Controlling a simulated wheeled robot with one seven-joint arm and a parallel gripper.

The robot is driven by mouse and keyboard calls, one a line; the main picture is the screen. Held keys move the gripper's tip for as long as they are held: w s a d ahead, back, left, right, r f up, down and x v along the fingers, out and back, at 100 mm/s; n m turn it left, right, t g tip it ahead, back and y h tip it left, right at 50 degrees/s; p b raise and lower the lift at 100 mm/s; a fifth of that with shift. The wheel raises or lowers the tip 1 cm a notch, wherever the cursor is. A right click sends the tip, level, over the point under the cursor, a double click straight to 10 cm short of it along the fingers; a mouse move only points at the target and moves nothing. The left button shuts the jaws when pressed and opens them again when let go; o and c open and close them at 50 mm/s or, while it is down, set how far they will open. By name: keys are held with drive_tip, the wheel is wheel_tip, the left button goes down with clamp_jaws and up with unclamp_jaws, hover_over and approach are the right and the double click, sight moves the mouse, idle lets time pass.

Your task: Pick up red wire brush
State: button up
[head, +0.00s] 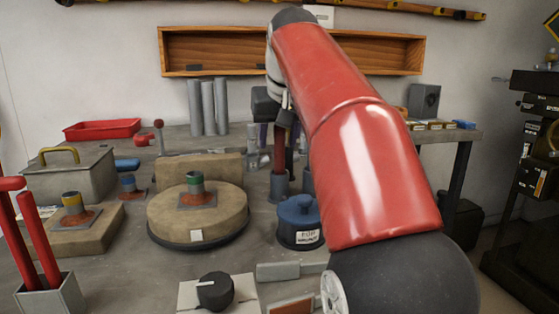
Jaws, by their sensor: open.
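A red handle (279,150) stands upright in a grey cup (279,187) near the middle of the table; it may be the red wire brush, but no bristles show. My gripper (283,122) points down just above that handle, at the far end of my red arm. It is open, and its fingers are small and partly hidden, so I cannot tell whether they are around the handle or only above it. Other red handles (37,240) stand in a grey square holder (52,298) at the front left.
A blue lidded pot (299,222) stands in front of the cup. A round tan block (197,218), a grey lidded box (70,176) and grey cylinders (208,107) stand to the left. A red tray (102,129) lies at the back. My arm hides the table's right part.

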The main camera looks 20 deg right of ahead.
clamp_jaws()
